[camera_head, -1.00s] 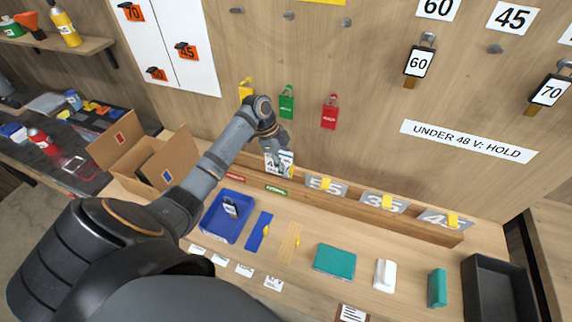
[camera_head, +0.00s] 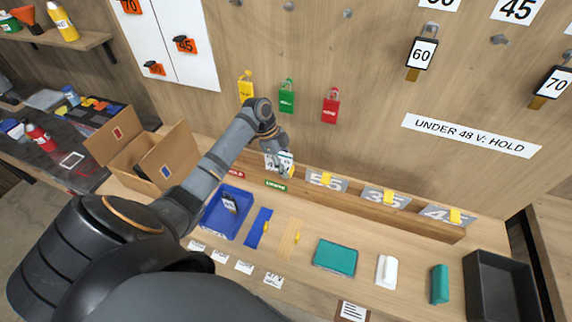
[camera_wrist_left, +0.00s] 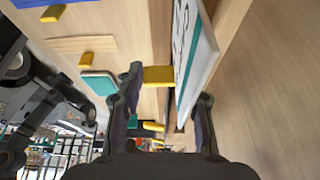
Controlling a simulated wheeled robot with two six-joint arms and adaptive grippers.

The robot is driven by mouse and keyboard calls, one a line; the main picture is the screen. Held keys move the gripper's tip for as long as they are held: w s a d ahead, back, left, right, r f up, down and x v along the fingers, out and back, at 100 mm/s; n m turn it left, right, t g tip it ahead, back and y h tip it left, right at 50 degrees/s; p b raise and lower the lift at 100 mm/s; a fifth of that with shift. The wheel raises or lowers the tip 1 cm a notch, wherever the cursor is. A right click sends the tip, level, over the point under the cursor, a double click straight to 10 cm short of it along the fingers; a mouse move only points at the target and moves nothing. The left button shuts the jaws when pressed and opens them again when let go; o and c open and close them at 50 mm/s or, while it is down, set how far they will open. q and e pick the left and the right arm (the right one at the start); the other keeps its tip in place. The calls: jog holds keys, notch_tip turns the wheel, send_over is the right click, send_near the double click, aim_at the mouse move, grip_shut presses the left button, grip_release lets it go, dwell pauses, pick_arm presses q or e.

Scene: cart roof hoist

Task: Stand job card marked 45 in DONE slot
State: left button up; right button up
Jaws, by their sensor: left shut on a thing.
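My left gripper (camera_head: 281,152) is shut on a pale job card (camera_head: 277,163) and holds it upright at the left part of the wooden rack (camera_head: 300,198). A "4" shows on the card; the rest of its number is covered. The card's lower edge is just above or in the rack behind the green label (camera_head: 276,185); I cannot tell which. The label's text is too small to read surely. A red HOLD label (camera_head: 235,174) is left of it. In the left wrist view the card (camera_wrist_left: 197,60) stands by my gripper's fingers (camera_wrist_left: 168,88). My right gripper is not in view.
Several cards with yellow tabs (camera_head: 326,179) stand further right along the rack. A blue tray (camera_head: 222,232), a teal box (camera_head: 335,255), a white bottle-like item (camera_head: 387,271) and a black bin (camera_head: 503,300) are on the bench. Padlocks (camera_head: 287,98) hang on the wall behind.

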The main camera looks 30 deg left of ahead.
pick_arm(q)
jog(key=o, duration=1.5)
jog(key=p+v, duration=0.6)
jog(key=v, duration=0.1)
jog(key=shift+a, duration=0.1)
